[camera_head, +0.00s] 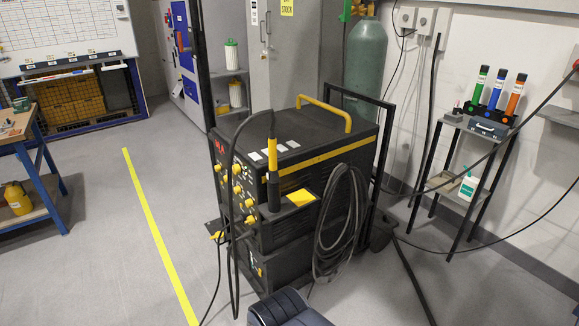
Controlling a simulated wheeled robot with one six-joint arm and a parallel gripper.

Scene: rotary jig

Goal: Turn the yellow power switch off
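A black power-source cabinet (325,195) with a yellow stripe and a yellow top handle stands in the middle of the view. Its narrow front panel faces left and carries several yellow knobs (249,203), a few small green and red marks and cables. I cannot tell for sure which yellow part is the power switch, or its position; the panel is seen at a steep angle and partly covered by a black cable. My gripper is not in view.
A black and yellow torch-like tool (273,172) stands at the cabinet's front corner. A coiled cable (341,225) hangs on its side. A dark blue ribbed object (285,309) is at the bottom edge. A small stand (466,123) is right. Floor left, around the yellow line (157,232), is clear.

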